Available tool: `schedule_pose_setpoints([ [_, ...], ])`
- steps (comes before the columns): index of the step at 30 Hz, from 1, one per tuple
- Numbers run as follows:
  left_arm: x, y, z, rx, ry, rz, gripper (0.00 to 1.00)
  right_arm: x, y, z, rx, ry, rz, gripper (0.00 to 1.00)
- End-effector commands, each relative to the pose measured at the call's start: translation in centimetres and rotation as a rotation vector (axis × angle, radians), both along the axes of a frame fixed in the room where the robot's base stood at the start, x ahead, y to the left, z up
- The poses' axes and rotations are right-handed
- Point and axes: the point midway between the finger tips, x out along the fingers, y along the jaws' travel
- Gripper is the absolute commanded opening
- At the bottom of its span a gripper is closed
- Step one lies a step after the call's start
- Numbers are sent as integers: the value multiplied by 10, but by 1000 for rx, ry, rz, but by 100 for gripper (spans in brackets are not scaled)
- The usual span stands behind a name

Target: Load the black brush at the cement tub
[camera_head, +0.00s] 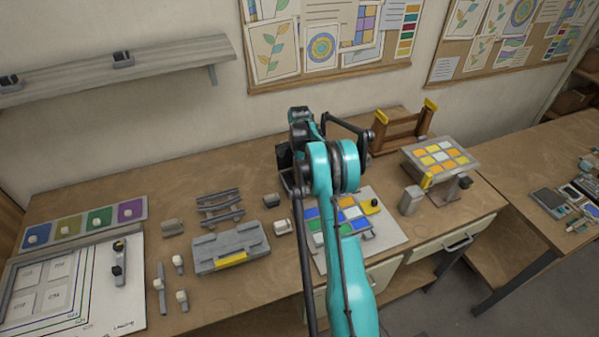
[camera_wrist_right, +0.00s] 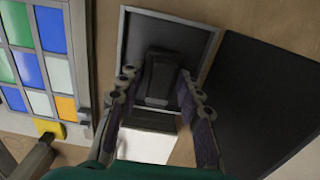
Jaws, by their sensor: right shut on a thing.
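In the right wrist view, the black brush (camera_wrist_right: 159,76) is between the two fingers of my right gripper (camera_wrist_right: 157,84). The brush is over a square, grey-rimmed tub with a dark inside, which looks like the cement tub (camera_wrist_right: 205,35). I cannot tell whether the brush touches what is in the tub. In the head view, my teal right arm covers most of this spot, and the brush is not clearly visible there. My left gripper is in neither view.
A panel of coloured tiles (camera_head: 348,212) lies right beside the tub. A grey tool case (camera_head: 231,250) and small handled tools (camera_head: 160,285) lie to the left. A wooden rack (camera_head: 400,135) and a raised tile panel (camera_head: 440,157) stand to the right. A large dark panel (camera_wrist_right: 262,95) flanks the tub.

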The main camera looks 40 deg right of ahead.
Motion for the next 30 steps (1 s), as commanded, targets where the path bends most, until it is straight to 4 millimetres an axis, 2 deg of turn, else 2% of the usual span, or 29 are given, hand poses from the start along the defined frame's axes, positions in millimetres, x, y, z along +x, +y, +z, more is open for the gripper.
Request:
schedule_pose_setpoints([
  [21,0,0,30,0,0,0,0,0,0,63,0,-1,0,12],
  [30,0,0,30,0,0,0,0,0,0,66,0,-1,0,12],
])
